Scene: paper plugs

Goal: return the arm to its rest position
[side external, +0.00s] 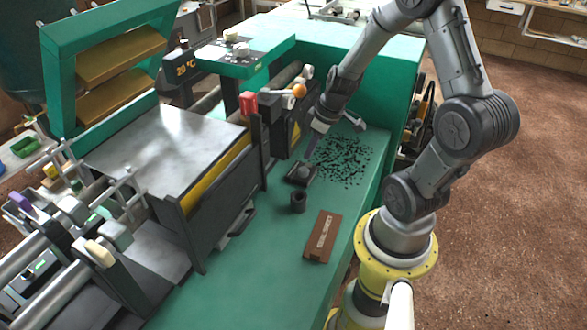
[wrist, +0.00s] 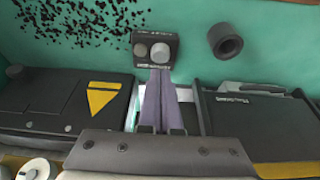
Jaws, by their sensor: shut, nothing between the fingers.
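My gripper (side external: 308,153) reaches over the green bench, above a small dark control box with a round grey knob (side external: 303,171). In the wrist view, the two purple-grey fingers (wrist: 160,72) lie together, shut and empty. Their tips overlap the lower edge of the control box (wrist: 155,48) in that view; I cannot tell whether they touch it. My arm bends up and over from its yellow base at the right. Part of the gripper's body is hard to make out against the dark machine in the side view.
A short black hollow cylinder (side external: 298,202) and a brown labelled block (side external: 322,237) sit on the green bench (side external: 265,265). Black bits (side external: 343,158) are scattered beyond the box. The machine (side external: 165,150) stands left, with an orange-knobbed lever (side external: 298,90) near my wrist.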

